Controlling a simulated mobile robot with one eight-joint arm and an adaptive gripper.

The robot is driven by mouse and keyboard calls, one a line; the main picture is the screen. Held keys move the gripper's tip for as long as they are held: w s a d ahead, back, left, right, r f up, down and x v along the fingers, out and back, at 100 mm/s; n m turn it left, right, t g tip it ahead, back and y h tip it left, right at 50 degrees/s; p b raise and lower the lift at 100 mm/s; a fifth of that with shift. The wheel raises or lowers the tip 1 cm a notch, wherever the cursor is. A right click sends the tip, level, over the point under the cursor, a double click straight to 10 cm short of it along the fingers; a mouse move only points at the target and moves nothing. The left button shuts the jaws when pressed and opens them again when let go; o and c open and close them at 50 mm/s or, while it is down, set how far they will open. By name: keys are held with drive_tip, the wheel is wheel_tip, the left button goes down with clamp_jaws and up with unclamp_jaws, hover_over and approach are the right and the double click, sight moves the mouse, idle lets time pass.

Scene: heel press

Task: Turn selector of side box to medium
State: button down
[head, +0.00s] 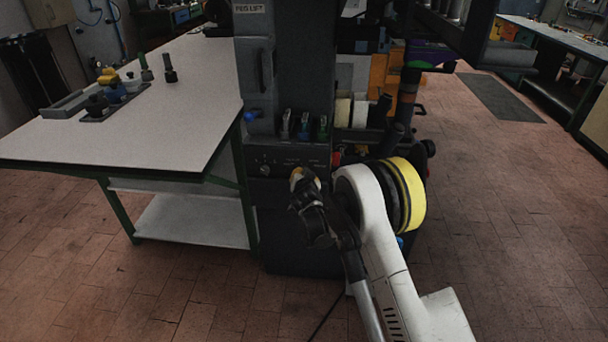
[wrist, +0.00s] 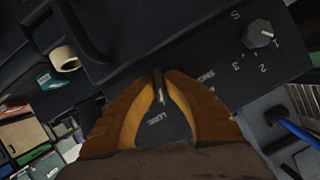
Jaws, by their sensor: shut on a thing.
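The side box is the dark box with a control panel (head: 282,160) on the front of the dark machine, right of the table. In the wrist view its dark face (wrist: 205,55) fills the upper middle. My gripper (wrist: 159,82) has its two orange fingers closed on a small dark selector (wrist: 160,94) on this face. Lettering by the selector is partly hidden and too small to read. A second round knob (wrist: 260,33) with marks including 1, 2 and 3 stands apart at the upper right. In the head view my gripper (head: 298,178) is at the panel, hiding the selector.
A light-topped table (head: 180,95) with several small tools stands left of the machine. A blue cable (wrist: 298,129) shows at the wrist view's right. Open tiled floor (head: 500,240) lies to the right.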

drive_tip(key=n+h, duration=0.2)
drive_tip(key=n, duration=0.1)
drive_tip(key=shift+a, duration=0.1)
drive_tip(key=shift+n+h, duration=0.8)
drive_tip(key=shift+n, duration=0.2)
drive_tip(key=c, duration=1.5)
unclamp_jaws()
